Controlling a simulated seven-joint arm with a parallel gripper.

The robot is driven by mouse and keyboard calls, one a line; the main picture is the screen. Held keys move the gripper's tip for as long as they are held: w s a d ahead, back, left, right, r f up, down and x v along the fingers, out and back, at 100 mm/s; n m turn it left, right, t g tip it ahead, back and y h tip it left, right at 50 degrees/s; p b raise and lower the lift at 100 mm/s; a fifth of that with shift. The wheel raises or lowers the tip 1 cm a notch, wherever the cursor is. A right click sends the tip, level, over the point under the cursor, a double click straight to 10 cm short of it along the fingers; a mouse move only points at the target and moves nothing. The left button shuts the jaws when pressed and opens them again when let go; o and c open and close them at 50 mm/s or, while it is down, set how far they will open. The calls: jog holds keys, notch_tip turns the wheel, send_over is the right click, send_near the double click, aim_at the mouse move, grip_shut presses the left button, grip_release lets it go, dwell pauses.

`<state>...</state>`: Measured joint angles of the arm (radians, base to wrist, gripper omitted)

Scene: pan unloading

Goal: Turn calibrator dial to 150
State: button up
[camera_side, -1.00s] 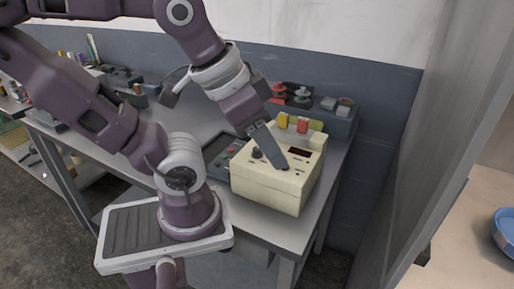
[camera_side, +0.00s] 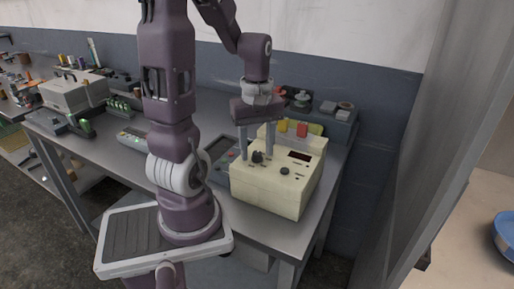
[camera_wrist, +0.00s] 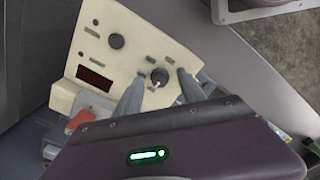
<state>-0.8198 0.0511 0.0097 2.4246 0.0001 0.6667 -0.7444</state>
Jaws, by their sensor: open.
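The calibrator (camera_side: 268,198) is a cream box on the workbench, with a dark display (camera_side: 299,156) and two dark knobs on its top panel. The larger dial (camera_side: 257,157) has a white pointer mark and also shows in the wrist view (camera_wrist: 159,76). A smaller knob (camera_side: 285,171) sits apart from it, also in the wrist view (camera_wrist: 116,41). My gripper (camera_side: 257,156) points down over the panel, open, with one finger on each side of the larger dial. Whether the fingers touch the dial cannot be told. Printed numbers are too small to read.
Red and yellow blocks (camera_side: 302,129) stand at the calibrator's back edge. A grey device (camera_side: 222,166) lies to its left. A grey case (camera_side: 75,92) and small tools stand at the far left of the bench. The wall is close behind.

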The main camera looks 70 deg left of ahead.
jog(key=shift+f, duration=0.15)
jog(key=shift+c, duration=0.2)
grip_shut()
